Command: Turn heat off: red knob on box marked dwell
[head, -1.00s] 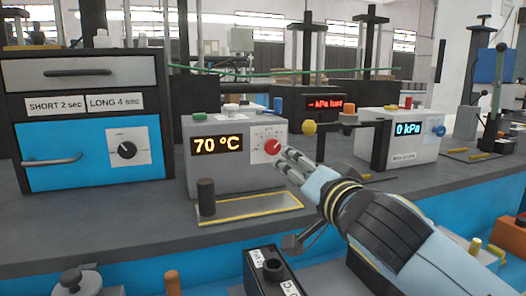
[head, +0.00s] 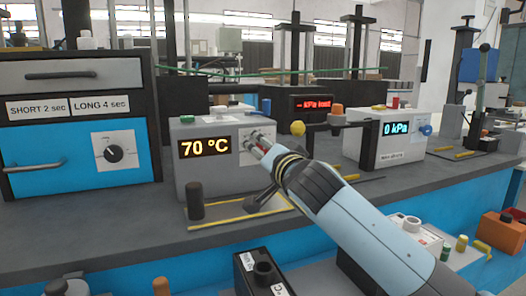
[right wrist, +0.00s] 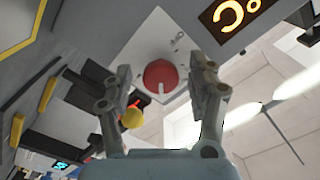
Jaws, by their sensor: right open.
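The grey box (head: 190,170) with an orange "70 °C" display (head: 205,147) stands on the bench, left of centre in the head view. I cannot read the word dwell on it. Its red knob (right wrist: 160,76) sits on a white plate (right wrist: 152,45) in the right wrist view. In the head view the knob is mostly hidden by my right gripper (head: 256,139), with a bit of red between the fingers. My right gripper is open, its fingers on either side of the knob in the wrist view. I cannot tell whether they touch it. My left gripper is not in view.
A blue-fronted cabinet (head: 75,163) with a black dial (head: 114,154) stands left. A black post (head: 195,200) stands on the tray in front of the box.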

